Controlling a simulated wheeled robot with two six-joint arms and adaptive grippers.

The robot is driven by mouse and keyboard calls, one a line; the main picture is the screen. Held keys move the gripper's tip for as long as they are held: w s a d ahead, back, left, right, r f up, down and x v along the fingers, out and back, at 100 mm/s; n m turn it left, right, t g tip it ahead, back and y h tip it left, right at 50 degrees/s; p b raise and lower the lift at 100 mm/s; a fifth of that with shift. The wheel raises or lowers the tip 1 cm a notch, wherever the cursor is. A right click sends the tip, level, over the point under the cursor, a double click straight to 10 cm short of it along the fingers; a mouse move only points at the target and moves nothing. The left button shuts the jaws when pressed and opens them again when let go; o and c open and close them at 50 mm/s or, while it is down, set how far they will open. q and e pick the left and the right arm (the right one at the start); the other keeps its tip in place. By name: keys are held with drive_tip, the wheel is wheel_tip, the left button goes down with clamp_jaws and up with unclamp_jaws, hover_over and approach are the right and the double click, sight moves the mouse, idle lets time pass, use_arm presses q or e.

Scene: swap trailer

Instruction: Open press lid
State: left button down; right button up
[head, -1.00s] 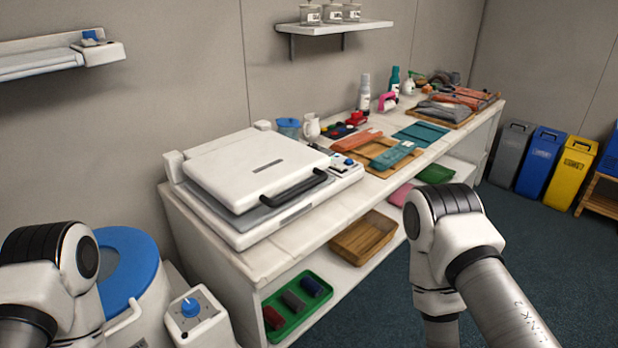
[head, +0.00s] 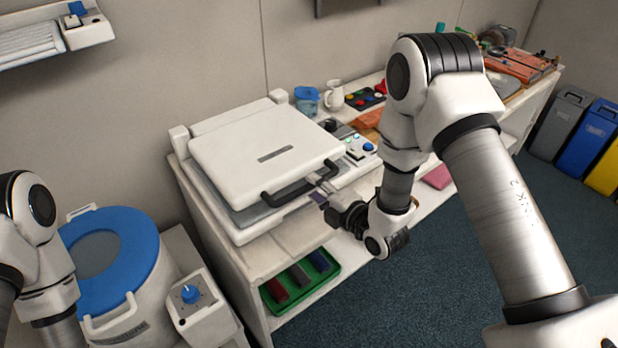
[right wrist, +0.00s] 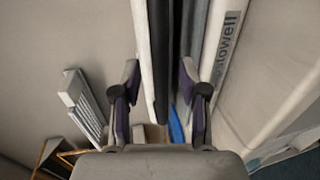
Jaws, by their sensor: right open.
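The press (head: 250,215) stands on the near end of the white bench, with its white lid (head: 262,140) lying down over the grey plate. A black bar handle (head: 285,194) runs along the lid's front edge. My right gripper (head: 318,187) is open at the right part of this handle. In the right wrist view, my right gripper (right wrist: 160,72) has its fingers on either side of the dark handle (right wrist: 160,45), with gaps visible. The white press base (right wrist: 222,40) with lettering is at the right there. My left gripper is out of view.
A control panel (head: 358,148) with buttons is on the press's right. A blue-topped white drum (head: 115,260) and a dial box (head: 193,298) stand left of the bench. A green tray (head: 300,282) is on the lower shelf. Open floor lies at front right.

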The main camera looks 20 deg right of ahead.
drive_tip(key=shift+x, duration=0.9)
drive_tip(key=shift+w+f, duration=0.1)
drive_tip(key=shift+w, duration=0.2)
drive_tip(key=shift+a, duration=0.1)
clamp_jaws()
